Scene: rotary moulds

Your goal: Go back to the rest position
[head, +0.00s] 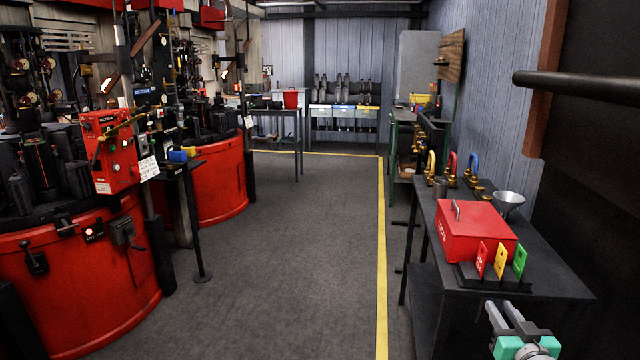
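My gripper (500,306) shows at the bottom right of the head view, in front of the near edge of the dark workbench (550,279). Its two grey fingers point away from me with a narrow gap between them, and I see nothing held there. Teal-green parts of my arm show just below, cut off by the frame's lower edge. The gripper appears apart from the red box (475,235) and the red, yellow and green tags (500,260) on the bench.
Red round machines (75,285) stand along the left, with a red control box (108,150). A metal funnel (508,200) and coloured padlocks (452,164) are on the bench. A dark bar (575,85) juts in at upper right. The grey floor (290,270) left of the yellow line is clear.

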